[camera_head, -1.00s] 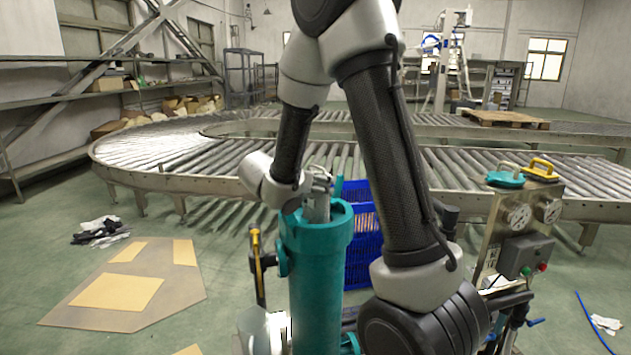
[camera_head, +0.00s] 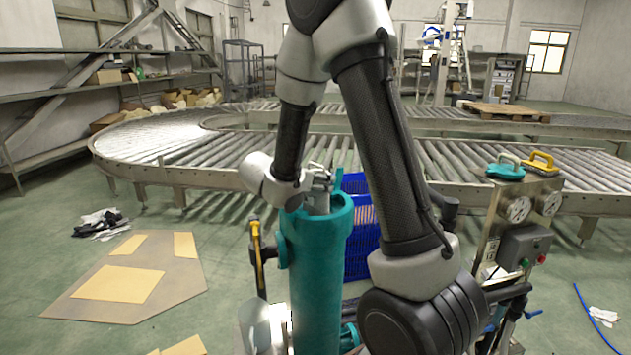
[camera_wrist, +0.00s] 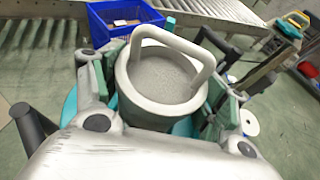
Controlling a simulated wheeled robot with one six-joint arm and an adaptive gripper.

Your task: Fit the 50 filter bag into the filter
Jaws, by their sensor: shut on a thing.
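The filter is a tall teal cylinder (camera_head: 318,265) standing upright with an open top. The filter bag (camera_head: 318,204) is a grey round piece, partly down in the filter's mouth; its lower part is hidden. In the wrist view the bag (camera_wrist: 160,82) shows a pale rim, a mesh inside and a raised loop handle. No number is legible on it. My gripper (camera_head: 318,180) is above the filter's mouth, shut on the bag. In the wrist view its fingers with green pads (camera_wrist: 165,92) press on both sides of the bag, with the teal rim below.
A blue crate (camera_head: 360,225) stands behind the filter. A yellow-handled tool (camera_head: 257,258) stands at its left. A steel control stand (camera_head: 520,215) with a teal lid (camera_head: 505,168) and a yellow lid (camera_head: 541,162) is at the right. A roller conveyor (camera_head: 430,165) curves behind. Cardboard (camera_head: 125,280) lies on the floor.

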